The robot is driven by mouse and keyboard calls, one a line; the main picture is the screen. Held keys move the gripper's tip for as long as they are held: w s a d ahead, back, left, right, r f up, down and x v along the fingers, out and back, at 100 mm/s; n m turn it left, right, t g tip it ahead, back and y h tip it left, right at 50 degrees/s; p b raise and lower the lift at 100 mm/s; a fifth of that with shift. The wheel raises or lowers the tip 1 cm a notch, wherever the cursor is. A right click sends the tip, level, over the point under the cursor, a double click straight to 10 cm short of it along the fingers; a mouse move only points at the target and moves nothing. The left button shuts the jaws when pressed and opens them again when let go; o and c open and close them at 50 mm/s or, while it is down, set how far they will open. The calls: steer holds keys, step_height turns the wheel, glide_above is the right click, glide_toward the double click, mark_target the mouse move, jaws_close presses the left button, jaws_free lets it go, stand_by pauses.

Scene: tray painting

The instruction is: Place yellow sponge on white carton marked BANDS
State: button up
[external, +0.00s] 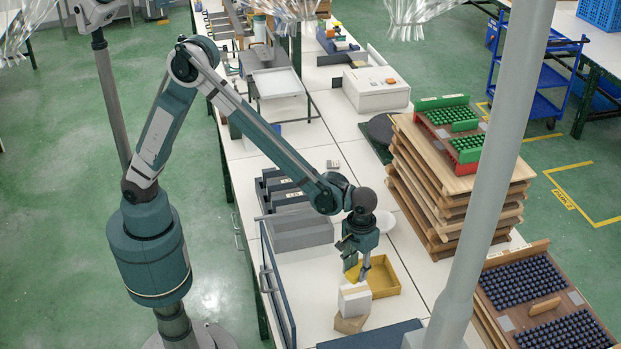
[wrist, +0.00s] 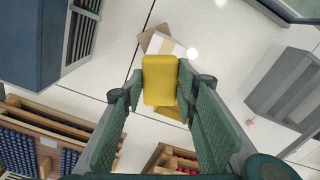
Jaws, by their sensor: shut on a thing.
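My gripper (external: 363,278) is shut on the yellow sponge (wrist: 160,80), which sits between the two green fingers (wrist: 160,92) in the wrist view. In the external view the sponge is hard to tell from the yellow tray. The white carton (external: 355,299) is just below and slightly left of the fingertips, tilted against or resting on a brown cardboard box (external: 350,323). In the wrist view the white carton (wrist: 168,46) shows just beyond the sponge, partly hidden by it. No marking is legible. The sponge appears held above the table, apart from the carton.
A yellow tray (external: 391,271) lies right behind the gripper. Grey bins (external: 300,232) stand to the left, and a stack of wooden trays (external: 410,180) stands at the right. A dark blue panel (external: 372,336) is near the front. White table shows between them.

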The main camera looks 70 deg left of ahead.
mark_target(360, 278)
steer(key=shift+f, duration=1.5)
steer(key=shift+f+p, duration=0.3)
steer(key=shift+f, duration=1.75)
steer(key=shift+f, duration=0.2)
steer(key=o, duration=0.7)
steer(key=shift+r, duration=0.2)
steer(key=shift+r+b, duration=0.4)
steer(key=shift+r, duration=5.6)
